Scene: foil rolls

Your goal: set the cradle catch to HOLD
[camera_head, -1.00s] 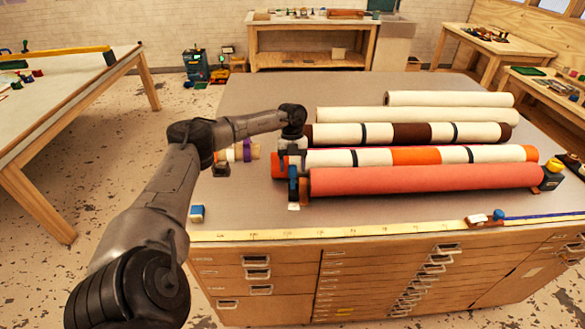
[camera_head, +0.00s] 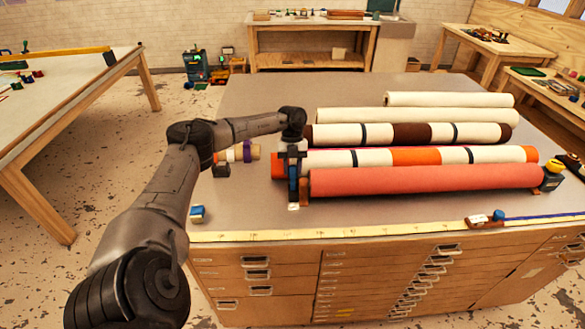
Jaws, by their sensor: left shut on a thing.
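Several long rolls lie on the table. The front one is a coral-red roll (camera_head: 425,179), with an orange, white and dark banded roll (camera_head: 375,157) behind it. A small part of the wooden cradle (camera_head: 305,193) shows under the front roll's left end. My left gripper (camera_head: 293,190) points down at that end, beside the rolls. It is shut on a small part there, which looks like the cradle catch; the fingers hide most of it, and its setting cannot be read. A small white tag (camera_head: 293,206) lies just in front. My right gripper is out of view.
Small rolls with a purple band (camera_head: 247,152) and a dark block (camera_head: 221,170) lie left of the gripper. A blue-and-white block (camera_head: 197,213) is near the front edge. A yellow-black tape measure (camera_head: 552,175) stands at the right end.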

